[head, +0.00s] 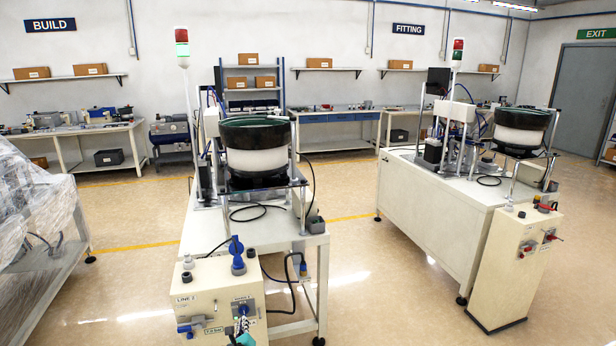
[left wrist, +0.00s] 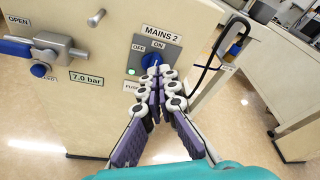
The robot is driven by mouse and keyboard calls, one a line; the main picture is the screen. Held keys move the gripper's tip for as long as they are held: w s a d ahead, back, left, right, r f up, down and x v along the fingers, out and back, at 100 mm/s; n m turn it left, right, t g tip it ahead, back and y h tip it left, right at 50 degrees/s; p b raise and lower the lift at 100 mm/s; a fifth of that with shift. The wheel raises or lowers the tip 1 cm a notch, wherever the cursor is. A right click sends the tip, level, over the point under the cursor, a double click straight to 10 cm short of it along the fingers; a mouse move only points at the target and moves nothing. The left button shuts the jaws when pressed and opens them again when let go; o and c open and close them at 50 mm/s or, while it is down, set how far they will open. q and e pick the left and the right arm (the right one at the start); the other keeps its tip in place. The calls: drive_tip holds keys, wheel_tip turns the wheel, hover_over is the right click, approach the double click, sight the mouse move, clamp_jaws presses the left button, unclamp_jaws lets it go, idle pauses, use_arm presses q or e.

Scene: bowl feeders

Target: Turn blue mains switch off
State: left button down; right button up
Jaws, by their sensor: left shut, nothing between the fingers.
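The blue mains switch (left wrist: 149,60) is on the front of the cream control cabinet, on a grey plate labelled MAINS 2 with OFF at left and ON at top. It also shows in the head view (head: 243,306). My left gripper (left wrist: 158,72) is shut and empty, its fingertips right in front of the switch and hiding its lower part. I cannot tell whether they touch, nor which way the knob points. A green lamp (left wrist: 131,71) is lit beside the switch. In the head view my left gripper (head: 242,325) is at the cabinet's lower right. My right gripper is not in view.
A blue-handled valve (left wrist: 40,70) with an OPEN label and a 7.0 bar label is left of the switch. A black cable (left wrist: 212,70) loops at the right. A blue plug-like part (head: 237,255) stands on the cabinet top. A second cabinet (head: 505,265) stands at right.

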sight(244, 313)
use_arm(q)
drive_tip(key=shift+a+r+x, duration=0.15)
drive_tip(key=shift+r+x, duration=0.05)
drive_tip(key=shift+x, duration=0.95)
drive_tip(key=shift+a+r+x, duration=0.15)
drive_tip(key=shift+r+x, duration=0.05)
drive_tip(key=shift+x, duration=0.95)
drive_tip(key=shift+a+r+x, duration=0.15)
drive_tip(key=shift+x, duration=0.95)
drive_tip(key=shift+f, duration=0.1)
drive_tip(key=shift+a+f, duration=0.1)
drive_tip(key=shift+a, duration=0.2)
drive_tip(key=shift+s+a+f, duration=0.15)
drive_tip(key=shift+a+f, duration=0.05)
drive_tip(key=shift+a, duration=0.35)
drive_tip(key=shift+s+a+f, duration=0.1)
drive_tip(key=shift+a+f, duration=0.25)
drive_tip(key=shift+a, duration=0.05)
drive_tip(key=shift+s+a+f, duration=0.1)
drive_tip(key=shift+a+f, duration=0.1)
drive_tip(key=shift+f, duration=0.05)
drive_tip(key=shift+a+r, duration=0.1)
